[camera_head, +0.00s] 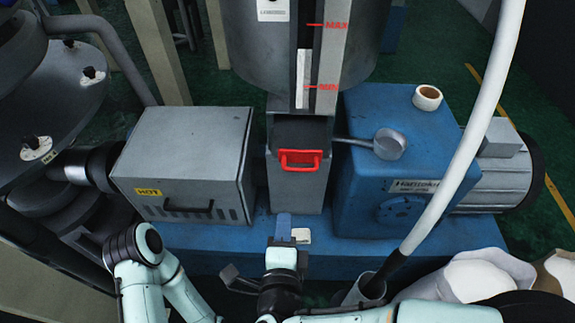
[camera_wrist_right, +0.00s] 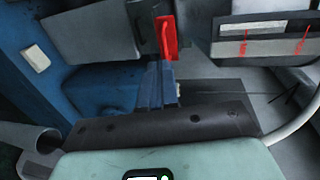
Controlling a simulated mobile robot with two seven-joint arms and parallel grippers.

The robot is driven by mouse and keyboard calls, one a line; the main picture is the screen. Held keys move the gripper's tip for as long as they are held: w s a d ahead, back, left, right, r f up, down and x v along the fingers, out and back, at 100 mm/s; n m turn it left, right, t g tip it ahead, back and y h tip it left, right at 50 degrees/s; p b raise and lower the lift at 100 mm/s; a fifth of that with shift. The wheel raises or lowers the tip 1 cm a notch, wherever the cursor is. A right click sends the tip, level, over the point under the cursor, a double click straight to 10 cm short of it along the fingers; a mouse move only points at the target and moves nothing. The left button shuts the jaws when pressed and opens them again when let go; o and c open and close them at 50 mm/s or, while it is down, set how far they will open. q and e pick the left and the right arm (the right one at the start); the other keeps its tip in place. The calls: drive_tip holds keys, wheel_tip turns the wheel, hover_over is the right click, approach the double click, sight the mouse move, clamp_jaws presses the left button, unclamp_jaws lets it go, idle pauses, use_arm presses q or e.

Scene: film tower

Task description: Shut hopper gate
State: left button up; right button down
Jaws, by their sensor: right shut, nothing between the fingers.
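The hopper gate has a red handle (camera_head: 300,160) on the front of the grey chute under the steel hopper (camera_head: 245,45). A dark slanted surface (camera_head: 300,132) shows just behind the handle. My right gripper (camera_head: 283,222) points toward the chute, low in front of it, below and slightly left of the handle. Its blue-grey fingers are shut and empty. In the right wrist view the closed fingers (camera_wrist_right: 158,82) point at the red handle (camera_wrist_right: 168,38), which shows just past their tips; I cannot tell the gap there. Of my left arm only links show; its gripper is out of view.
A grey heater box (camera_head: 180,165) marked HOT stands left of the chute, and a blue gearbox (camera_head: 400,165) stands right. A tape roll (camera_head: 428,97) sits on the gearbox. A pale hose (camera_head: 465,150) crosses at right. White sacks (camera_head: 470,278) lie at lower right.

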use_arm(q)
drive_tip(key=shift+s+r+p, duration=0.3)
drive_tip(key=shift+r+p, duration=0.2)
drive_tip(key=shift+p, duration=0.15)
use_arm(e)
approach(286, 171)
drive_tip(key=x, duration=0.7)
